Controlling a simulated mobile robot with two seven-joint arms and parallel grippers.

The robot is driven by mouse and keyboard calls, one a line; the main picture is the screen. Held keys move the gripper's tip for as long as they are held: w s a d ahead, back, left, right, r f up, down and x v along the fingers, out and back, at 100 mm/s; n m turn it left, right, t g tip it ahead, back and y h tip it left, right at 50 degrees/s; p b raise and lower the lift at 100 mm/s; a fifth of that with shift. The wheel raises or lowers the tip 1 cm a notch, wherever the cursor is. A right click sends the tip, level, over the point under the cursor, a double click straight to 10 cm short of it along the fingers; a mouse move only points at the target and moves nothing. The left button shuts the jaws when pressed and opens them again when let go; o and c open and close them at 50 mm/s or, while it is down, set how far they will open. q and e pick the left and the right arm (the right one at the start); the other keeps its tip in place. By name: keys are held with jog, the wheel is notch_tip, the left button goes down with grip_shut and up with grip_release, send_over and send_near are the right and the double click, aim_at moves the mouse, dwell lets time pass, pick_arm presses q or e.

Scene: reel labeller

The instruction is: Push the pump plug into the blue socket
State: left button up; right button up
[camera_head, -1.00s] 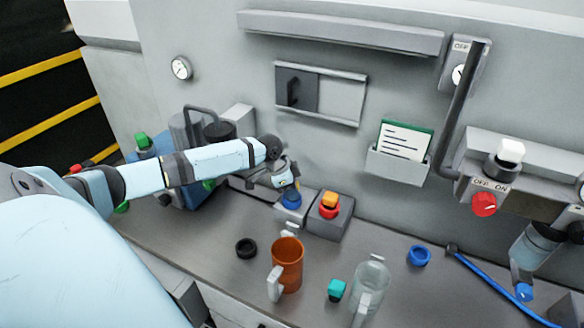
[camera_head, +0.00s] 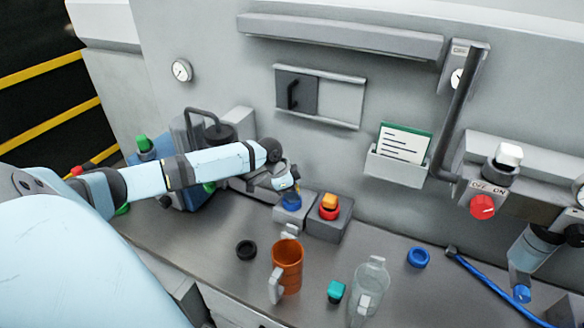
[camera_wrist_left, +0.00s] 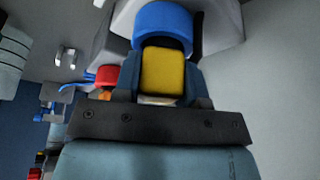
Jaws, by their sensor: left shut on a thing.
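My left gripper (camera_head: 290,187) is at the blue socket (camera_head: 291,202), which sits on a grey block at the back of the bench. In the left wrist view, the gripper (camera_wrist_left: 163,85) is shut on a yellow plug (camera_wrist_left: 163,70), which I take to be the pump plug. The blue ring of the socket (camera_wrist_left: 163,18) shows just beyond the plug. The plug is at or right over the socket; how deep it sits is hidden. My right gripper is not in view.
A red socket with an orange plug (camera_head: 329,201) stands just right of the blue one. The wall is close behind.

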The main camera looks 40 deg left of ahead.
pick_arm(q)
jog(key=shift+s+f+p, duration=0.1)
jog(key=shift+f+p, duration=0.05)
jog(key=shift+p, duration=0.15)
dwell(0.7)
jog(key=o, duration=1)
jog(key=shift+o, duration=0.2)
jog(key=shift+a+r, duration=0.1)
jog(key=shift+r, duration=0.15)
jog(key=b+v, duration=0.1)
jog(key=v, duration=1.2)
jog(key=shift+s+r, duration=0.1)
